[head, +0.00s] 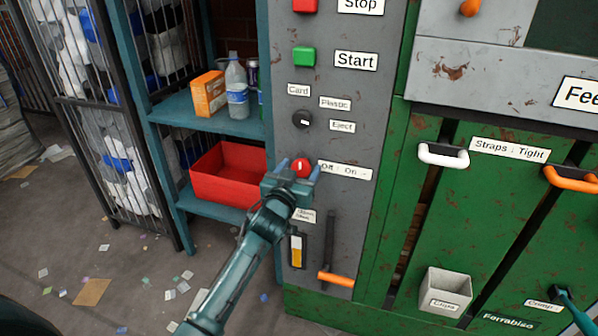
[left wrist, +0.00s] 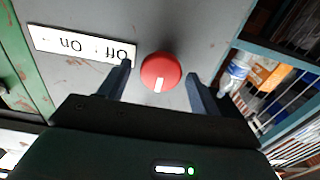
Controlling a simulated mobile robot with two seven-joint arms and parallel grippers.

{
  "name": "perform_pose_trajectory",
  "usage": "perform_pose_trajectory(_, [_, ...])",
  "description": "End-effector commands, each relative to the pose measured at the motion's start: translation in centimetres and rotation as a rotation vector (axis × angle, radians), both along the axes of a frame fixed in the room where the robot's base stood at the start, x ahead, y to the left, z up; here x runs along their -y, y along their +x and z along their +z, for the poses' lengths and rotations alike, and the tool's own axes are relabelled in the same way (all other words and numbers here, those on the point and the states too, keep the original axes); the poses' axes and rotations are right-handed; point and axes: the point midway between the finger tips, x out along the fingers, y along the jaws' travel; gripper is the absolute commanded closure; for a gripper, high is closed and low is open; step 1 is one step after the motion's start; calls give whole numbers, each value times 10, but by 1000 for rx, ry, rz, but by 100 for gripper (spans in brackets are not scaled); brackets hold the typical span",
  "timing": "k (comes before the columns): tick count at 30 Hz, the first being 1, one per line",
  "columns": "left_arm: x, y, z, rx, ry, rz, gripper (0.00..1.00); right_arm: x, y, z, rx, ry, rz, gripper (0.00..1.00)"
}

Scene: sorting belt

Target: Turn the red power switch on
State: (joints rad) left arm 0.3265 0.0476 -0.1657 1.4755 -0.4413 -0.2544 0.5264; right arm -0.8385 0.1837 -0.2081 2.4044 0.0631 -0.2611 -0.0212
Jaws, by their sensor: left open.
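The red power switch (head: 302,168) is a round knob with a white mark, on the grey panel beside an "Off : On" label (head: 345,171). In the left wrist view the red knob (left wrist: 160,70) appears upside down with its label (left wrist: 80,45). The mark there points down toward my gripper. My left gripper (head: 300,170) is open in front of the knob, with one finger on each side. In the left wrist view the fingers (left wrist: 159,88) show gaps to the knob. My right gripper is not in view.
Above are a black selector knob (head: 302,120), a green Start button (head: 304,56) and a red Stop button (head: 304,5). Below is an orange-handled lever (head: 336,279). A blue shelf (head: 205,120) with a red bin (head: 222,178) stands left. A grey Clips box (head: 446,290) is right.

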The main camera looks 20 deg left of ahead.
Motion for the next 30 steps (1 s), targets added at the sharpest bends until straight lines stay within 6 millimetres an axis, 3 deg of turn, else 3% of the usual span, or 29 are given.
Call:
perform_pose_trajectory(6, [0,0,0,0,0,0,37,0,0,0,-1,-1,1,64])
perform_pose_trajectory(21, [0,0,0,0,-1,-1,78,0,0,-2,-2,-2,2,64])
perform_pose_trajectory(30, [0,0,0,1,31,-1,79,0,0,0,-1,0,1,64])
